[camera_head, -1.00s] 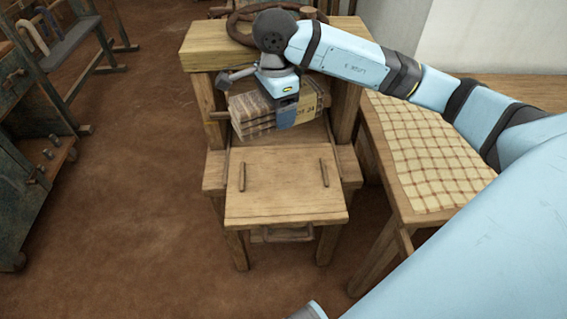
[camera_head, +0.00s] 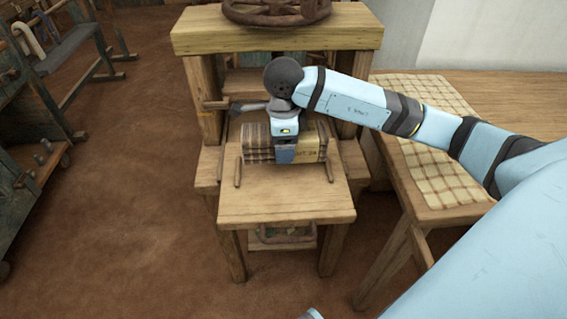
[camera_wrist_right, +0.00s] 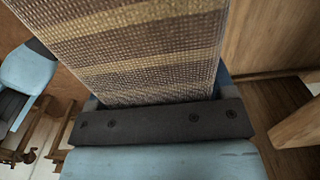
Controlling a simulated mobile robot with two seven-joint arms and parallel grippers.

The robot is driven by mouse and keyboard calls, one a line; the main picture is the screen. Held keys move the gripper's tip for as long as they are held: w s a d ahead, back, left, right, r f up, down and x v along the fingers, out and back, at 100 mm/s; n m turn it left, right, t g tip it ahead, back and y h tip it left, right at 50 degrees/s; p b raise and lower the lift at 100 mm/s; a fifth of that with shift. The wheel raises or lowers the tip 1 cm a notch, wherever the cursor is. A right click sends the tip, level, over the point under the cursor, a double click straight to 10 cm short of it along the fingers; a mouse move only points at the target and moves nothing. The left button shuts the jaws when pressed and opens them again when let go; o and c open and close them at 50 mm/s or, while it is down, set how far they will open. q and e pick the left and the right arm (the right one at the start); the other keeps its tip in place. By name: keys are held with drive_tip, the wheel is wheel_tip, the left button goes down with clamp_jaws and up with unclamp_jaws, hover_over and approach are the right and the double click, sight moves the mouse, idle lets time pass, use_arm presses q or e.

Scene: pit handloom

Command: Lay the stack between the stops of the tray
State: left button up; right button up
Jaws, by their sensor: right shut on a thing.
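The stack lies nearly level and square over the far part of the wooden tray (camera_head: 285,208). The left stop (camera_head: 237,171) and right stop (camera_head: 328,170) are short wooden bars near its two ends. I cannot tell whether the stack touches the tray. In the right wrist view, the striped cloth (camera_wrist_right: 150,45) fills the space in front of the gripper's dark palm. My left gripper is not in view.
A wooden press frame (camera_head: 280,40) with a dark handwheel (camera_head: 275,10) on top stands behind the tray. A table with a checked cloth (camera_head: 435,175) is at the right. A worn green machine (camera_head: 25,195) stands at the left. The near part of the tray is bare.

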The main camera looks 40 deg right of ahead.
sight(284, 171)
drive_tip(key=shift+f, duration=0.8)
wheel_tip(284, 171, down, 4)
drive_tip(key=shift+f+b, duration=0.1)
drive_tip(key=shift+b, duration=0.4)
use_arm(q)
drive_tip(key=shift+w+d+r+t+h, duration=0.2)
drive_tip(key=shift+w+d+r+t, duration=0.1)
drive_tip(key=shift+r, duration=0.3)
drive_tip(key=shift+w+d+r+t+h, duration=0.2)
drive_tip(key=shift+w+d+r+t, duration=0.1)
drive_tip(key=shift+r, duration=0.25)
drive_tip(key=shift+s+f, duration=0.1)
use_arm(e)
drive_tip(key=shift+f, duration=0.15)
